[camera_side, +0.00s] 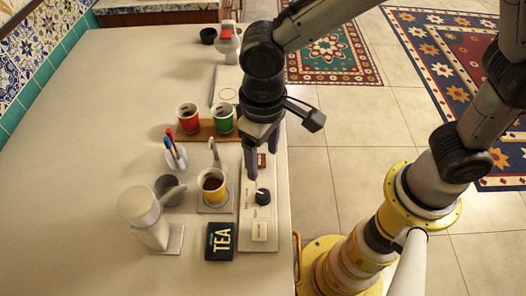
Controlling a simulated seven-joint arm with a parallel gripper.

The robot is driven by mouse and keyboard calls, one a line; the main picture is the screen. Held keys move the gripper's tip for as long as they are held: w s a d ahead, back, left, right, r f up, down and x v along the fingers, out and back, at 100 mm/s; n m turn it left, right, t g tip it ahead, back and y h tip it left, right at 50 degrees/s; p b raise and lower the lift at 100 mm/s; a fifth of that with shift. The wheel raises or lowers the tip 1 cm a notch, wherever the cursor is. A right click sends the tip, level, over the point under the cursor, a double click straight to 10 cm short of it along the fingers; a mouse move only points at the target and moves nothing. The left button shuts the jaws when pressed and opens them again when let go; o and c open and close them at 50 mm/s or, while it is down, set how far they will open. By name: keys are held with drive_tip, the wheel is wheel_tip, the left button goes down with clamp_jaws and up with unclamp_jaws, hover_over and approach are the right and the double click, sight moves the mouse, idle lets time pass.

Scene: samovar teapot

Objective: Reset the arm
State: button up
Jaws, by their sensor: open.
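My gripper (250,168) points down above the right part of the counter, over the white control panel (258,212). It looks open and empty, with its fingertips near the panel's far end; whether they touch it I cannot tell. A black knob (263,196) sits on the panel just nearer than the fingertips. A yellow cup (213,187) with dark liquid stands left of the panel, on a small square base, under a curved grey spout (214,154). My upper arm comes in from the top right.
A red cup (188,118) and a green cup (222,118) stand on a brown board (200,133). A white pen holder (176,157), a pale cylindrical vessel (142,212) and a black TEA box (219,241) stand nearby. The counter's left side (80,180) is clear.

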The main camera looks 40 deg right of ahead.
drive_tip(key=shift+r, duration=0.1)
drive_tip(key=d+r+m+t+y, duration=0.1)
drive_tip(key=d+r+m+t, duration=0.3)
drive_tip(key=d+r, duration=1)
drive_tip(key=s+d+f+n+t+h, duration=0.1)
drive_tip(key=s+d+f, duration=0.2)
drive_tip(key=s+d, duration=0.6)
drive_tip(key=shift+s+d+f+t, duration=0.15)
drive_tip(key=shift+s+d+t, duration=0.15)
drive_tip(key=shift+s, duration=0.3)
